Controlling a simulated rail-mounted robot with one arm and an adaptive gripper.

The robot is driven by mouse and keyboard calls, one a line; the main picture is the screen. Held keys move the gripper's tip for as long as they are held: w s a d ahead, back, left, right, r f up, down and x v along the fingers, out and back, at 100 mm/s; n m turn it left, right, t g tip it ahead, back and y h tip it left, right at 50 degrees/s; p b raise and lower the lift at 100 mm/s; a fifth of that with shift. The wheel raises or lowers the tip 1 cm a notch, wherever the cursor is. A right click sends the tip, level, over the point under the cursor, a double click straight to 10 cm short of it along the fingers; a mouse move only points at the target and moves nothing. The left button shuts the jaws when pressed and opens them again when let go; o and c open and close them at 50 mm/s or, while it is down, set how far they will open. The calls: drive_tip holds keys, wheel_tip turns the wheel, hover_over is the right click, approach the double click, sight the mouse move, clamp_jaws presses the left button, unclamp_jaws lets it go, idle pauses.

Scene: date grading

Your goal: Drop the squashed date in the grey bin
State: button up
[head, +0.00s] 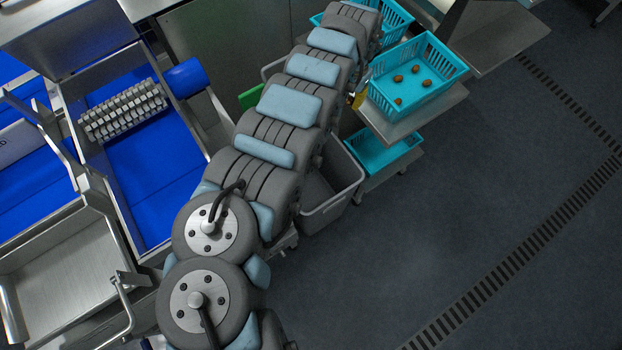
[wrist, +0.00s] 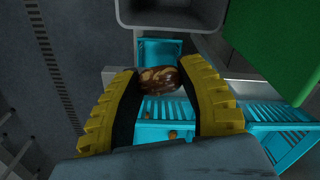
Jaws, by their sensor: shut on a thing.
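My gripper (wrist: 160,78) shows in the wrist view with its two yellow ridged fingers closed on a glossy brown date (wrist: 160,79), held between the tips. The date looks broad and uneven in colour. The grey bin (wrist: 172,22) shows at the top of the wrist view, beyond the fingertips, and the date is apart from it. In the head view the grey bin (head: 334,208) stands on the floor right of my arm, partly covered by it. Only a bit of yellow finger shows there, beside the teal crate; the held date is hidden.
A teal crate (head: 428,92) with several dates sits on a steel shelf. Another teal crate (head: 385,160) stands lower, and one more (head: 398,18) behind. A green panel (wrist: 285,40) is close at the right in the wrist view. A blue-belted conveyor (head: 150,180) lies left.

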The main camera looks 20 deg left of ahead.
drive_tip(key=s+a+f+b, duration=0.2)
drive_tip(key=f+b, duration=0.5)
drive_tip(key=f, duration=0.5)
drive_tip(key=s+a+f+m+b, duration=0.1)
drive_tip(key=s+a+f+b, duration=0.1)
drive_tip(key=f+b, duration=0.5)
drive_tip(key=s+a+f+m+b, duration=0.1)
drive_tip(key=f+b, duration=0.7)
drive_tip(key=f, duration=0.9)
drive_tip(key=shift+s+a, duration=0.45)
drive_tip(key=shift+a, duration=0.2)
drive_tip(key=o, duration=0.9)
drive_tip(key=shift+c, duration=0.2)
drive_tip(key=shift+r, duration=0.1)
wheel_tip(320, 180, up, 12)
